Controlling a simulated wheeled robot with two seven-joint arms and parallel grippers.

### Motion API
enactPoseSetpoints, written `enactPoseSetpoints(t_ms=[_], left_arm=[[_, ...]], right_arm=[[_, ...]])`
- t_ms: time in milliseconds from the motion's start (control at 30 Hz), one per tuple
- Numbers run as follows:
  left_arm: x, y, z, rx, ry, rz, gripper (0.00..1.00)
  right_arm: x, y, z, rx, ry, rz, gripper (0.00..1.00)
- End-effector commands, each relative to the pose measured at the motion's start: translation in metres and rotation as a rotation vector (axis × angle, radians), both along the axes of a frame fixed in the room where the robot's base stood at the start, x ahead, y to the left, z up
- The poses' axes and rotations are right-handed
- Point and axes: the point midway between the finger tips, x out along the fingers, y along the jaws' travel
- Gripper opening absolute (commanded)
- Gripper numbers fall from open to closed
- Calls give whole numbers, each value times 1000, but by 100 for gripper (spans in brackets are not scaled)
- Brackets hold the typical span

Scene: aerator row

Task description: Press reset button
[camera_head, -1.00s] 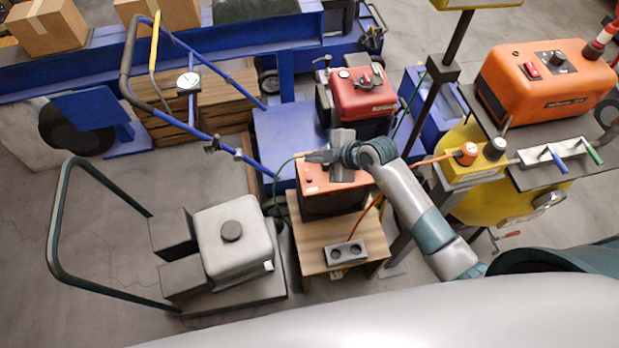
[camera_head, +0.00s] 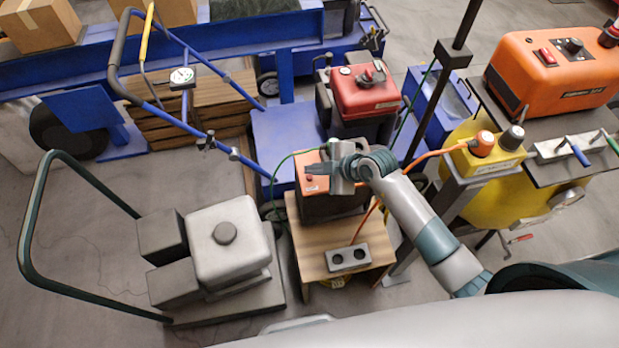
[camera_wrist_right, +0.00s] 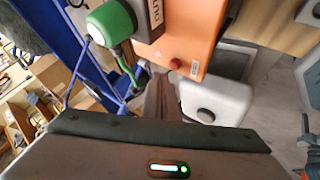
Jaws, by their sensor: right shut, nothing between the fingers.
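The orange box (camera_head: 313,189) stands on a small wooden table and carries a small red button (camera_head: 309,178). In the right wrist view the orange box (camera_wrist_right: 205,30) shows the red button (camera_wrist_right: 176,64) beside a small white label. My right gripper (camera_head: 308,168) reaches in from the right over the box, pointing left, its shut fingers close to the button in the head view. In the wrist view the fingers (camera_wrist_right: 157,92) are shut and empty, apart from the button in the picture. I cannot tell whether they touch the box. My left gripper is out of view.
A green plug (camera_wrist_right: 112,22) with a cable is at the box's side. A grey socket block (camera_head: 348,257) sits on the wooden table (camera_head: 312,262). A red engine (camera_head: 365,92) stands behind, a grey engine (camera_head: 228,240) on a cart to the left, a yellow tank (camera_head: 490,205) to the right.

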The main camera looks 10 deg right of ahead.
Motion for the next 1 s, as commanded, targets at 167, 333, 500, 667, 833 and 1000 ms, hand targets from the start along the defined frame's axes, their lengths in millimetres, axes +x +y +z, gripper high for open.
enactPoseSetpoints(t_ms=[167,333,500,667,833,1000], left_arm=[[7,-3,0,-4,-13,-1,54],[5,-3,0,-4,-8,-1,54],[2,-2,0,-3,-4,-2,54],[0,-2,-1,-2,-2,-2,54],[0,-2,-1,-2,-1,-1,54],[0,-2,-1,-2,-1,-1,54]], right_arm=[[0,0,-3,0,0,0,0],[0,0,-3,0,0,0,0],[0,0,-3,0,0,0,0],[0,0,-3,-1,0,1,0],[0,0,-3,-1,0,0,0],[0,0,-3,-1,0,0,0]])
